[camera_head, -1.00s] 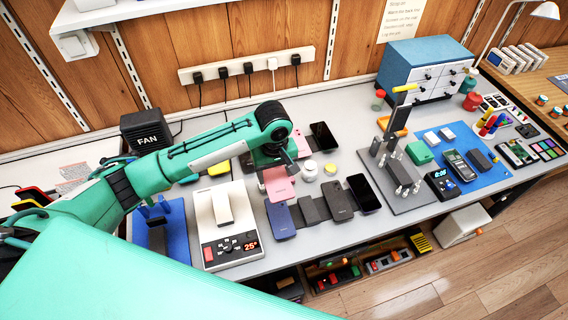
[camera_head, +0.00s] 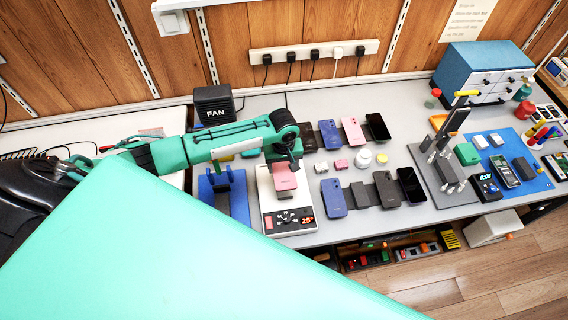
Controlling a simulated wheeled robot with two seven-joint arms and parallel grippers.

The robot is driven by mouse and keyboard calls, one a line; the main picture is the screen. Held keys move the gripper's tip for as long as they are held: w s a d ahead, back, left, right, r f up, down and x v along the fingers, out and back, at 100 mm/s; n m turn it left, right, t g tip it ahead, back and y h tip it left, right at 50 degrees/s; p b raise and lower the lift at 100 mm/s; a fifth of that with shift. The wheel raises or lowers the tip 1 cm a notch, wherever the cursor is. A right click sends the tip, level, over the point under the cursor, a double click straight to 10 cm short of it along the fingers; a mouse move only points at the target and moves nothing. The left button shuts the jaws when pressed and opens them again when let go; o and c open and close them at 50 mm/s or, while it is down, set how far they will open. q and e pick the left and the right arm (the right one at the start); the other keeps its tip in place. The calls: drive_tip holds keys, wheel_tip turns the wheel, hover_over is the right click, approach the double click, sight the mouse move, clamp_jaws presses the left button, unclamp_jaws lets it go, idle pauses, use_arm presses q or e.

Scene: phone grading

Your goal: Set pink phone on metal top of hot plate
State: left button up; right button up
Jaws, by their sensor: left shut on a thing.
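A pink phone (camera_head: 284,178) is held by my left gripper (camera_head: 283,163), which points down and is shut on it. The phone is over the hot plate (camera_head: 268,222), a white unit with a red "25°" display on its front. The phone and gripper hide much of the plate's top, and I cannot tell whether the phone touches it. A second pink phone (camera_head: 353,131) lies in the back row. My right gripper is not in view.
A blue stand (camera_head: 226,188) is left of the hot plate. Dark phones, a blue phone (camera_head: 333,197) and small jars lie to the right. The black fan box (camera_head: 214,104) stands behind. A large green part of mine covers the lower left.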

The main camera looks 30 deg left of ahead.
use_arm(q)
wheel_tip(320, 180, down, 5)
drive_tip(key=b, duration=0.5)
drive_tip(key=shift+f, duration=0.9)
drive_tip(key=shift+r+p, duration=0.1)
drive_tip(key=shift+p, duration=0.4)
idle(0.6)
drive_tip(key=shift+p, duration=0.55)
